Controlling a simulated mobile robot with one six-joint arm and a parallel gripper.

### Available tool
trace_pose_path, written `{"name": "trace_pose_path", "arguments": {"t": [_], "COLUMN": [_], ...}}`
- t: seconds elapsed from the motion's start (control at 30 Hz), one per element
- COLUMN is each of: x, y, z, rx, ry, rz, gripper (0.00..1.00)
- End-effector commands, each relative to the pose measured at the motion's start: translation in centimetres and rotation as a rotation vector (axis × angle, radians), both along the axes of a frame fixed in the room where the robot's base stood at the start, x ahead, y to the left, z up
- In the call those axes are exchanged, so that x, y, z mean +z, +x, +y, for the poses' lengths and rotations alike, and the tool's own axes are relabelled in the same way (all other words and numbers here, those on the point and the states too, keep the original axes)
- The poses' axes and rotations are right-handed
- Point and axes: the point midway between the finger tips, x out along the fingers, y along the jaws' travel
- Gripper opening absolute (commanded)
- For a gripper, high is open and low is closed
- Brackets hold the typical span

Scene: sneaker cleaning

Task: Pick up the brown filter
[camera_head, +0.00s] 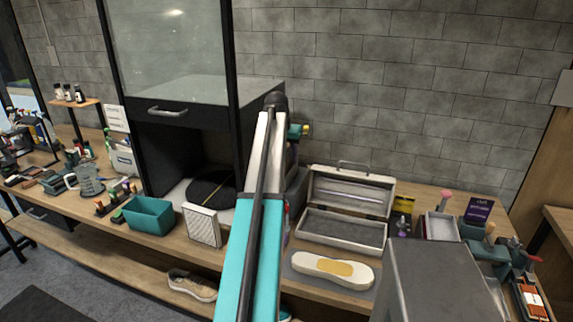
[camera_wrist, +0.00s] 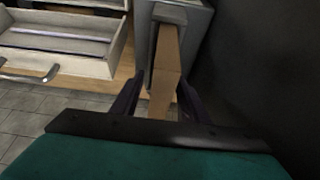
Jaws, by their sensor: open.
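In the wrist view, a brown slab-like piece (camera_wrist: 167,72), which looks like the brown filter, stands out of a grey box-shaped unit (camera_wrist: 196,28). My gripper (camera_wrist: 158,88) is open, with one dark finger on each side of the brown piece. Small gaps seem to show beside it; I cannot tell whether either finger touches it. In the head view my arm hides the brown piece and most of the gripper.
An open white case (camera_head: 340,230) stands close beside the grey unit. A pale framed mesh panel (camera_head: 202,226) and a teal bin (camera_head: 149,215) stand left of my arm. An insole (camera_head: 316,264) lies on a grey mat. A dark cabinet (camera_head: 180,145) rises behind.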

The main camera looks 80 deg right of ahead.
Motion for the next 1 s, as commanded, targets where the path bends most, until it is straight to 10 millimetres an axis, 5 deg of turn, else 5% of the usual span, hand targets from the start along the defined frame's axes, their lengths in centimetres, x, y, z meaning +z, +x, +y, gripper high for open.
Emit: {"name": "trace_pose_path", "arguments": {"t": [0.5,0.73,1.0], "x": [-0.22,-0.22,-0.18], "y": [0.0,-0.1,-0.11], "z": [-0.01,0.04,0.02], "rx": [0.0,-0.001,-0.001], "ry": [0.0,0.0,0.0], "rz": [0.0,0.0,0.001], "gripper": [0.41,0.02,0.0]}}
